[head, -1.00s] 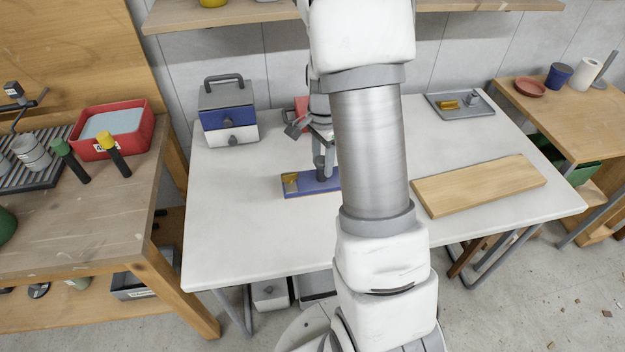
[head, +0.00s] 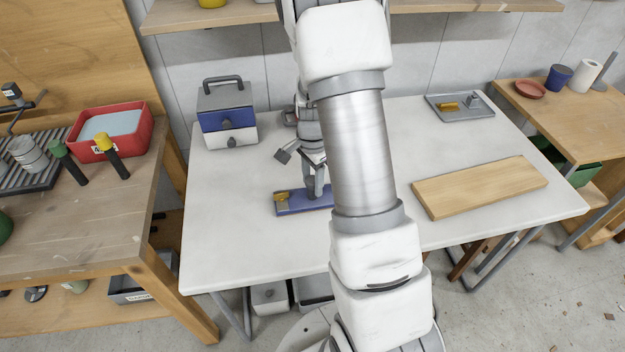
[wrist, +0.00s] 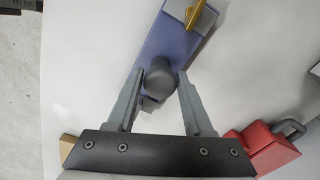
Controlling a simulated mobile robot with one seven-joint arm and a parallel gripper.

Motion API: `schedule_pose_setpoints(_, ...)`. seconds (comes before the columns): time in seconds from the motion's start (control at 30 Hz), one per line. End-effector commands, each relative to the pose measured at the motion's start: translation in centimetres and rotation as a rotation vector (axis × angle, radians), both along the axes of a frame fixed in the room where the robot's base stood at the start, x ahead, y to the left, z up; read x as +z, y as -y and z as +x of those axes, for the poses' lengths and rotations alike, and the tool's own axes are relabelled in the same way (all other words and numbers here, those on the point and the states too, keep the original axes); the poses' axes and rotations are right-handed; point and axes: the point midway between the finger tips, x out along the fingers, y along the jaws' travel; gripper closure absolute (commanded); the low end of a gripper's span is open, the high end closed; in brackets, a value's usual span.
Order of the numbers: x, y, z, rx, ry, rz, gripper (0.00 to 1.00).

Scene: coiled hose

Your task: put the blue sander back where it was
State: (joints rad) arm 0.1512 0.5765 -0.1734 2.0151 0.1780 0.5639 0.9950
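The blue sander (head: 291,207) is a long flat blue block with a grey knob, and a metal clamp piece with a brass-coloured bar shows at its left end. It is at the middle of the white table, its right end hidden behind my arm. In the wrist view the sander (wrist: 172,45) extends away from my gripper (wrist: 161,75), with its round grey knob between the fingertips. My gripper (head: 314,180) also shows from above in the head view. The fingers stand apart by about the knob's width, and the sander has moved with them. Whether it clears the tabletop is unclear.
A blue-and-white drawer box (head: 228,118) stands back left on the white table (head: 225,215). A wooden board (head: 480,186) and a grey tray (head: 460,107) are at right. A red object with a grey handle (wrist: 262,148) is near my gripper. The table's front left is clear.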

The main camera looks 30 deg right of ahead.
Motion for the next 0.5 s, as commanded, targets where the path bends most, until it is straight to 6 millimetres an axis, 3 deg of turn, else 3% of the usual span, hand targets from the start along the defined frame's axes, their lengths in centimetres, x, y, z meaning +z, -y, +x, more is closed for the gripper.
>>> schedule_pose_setpoints(0.03, 0.04, 0.0, 0.0, 0.0, 0.0, 0.0, 0.38)
schedule_pose_setpoints(0.1, 0.04, -0.01, -0.01, 0.0, 0.0, 0.0, 0.25)
schedule_pose_setpoints(0.13, 0.04, -0.01, -0.01, 0.0, 0.0, 0.0, 0.24)
schedule_pose_setpoints(0.5, 0.74, 0.0, 0.02, 0.0, 0.001, 0.0, 0.24)
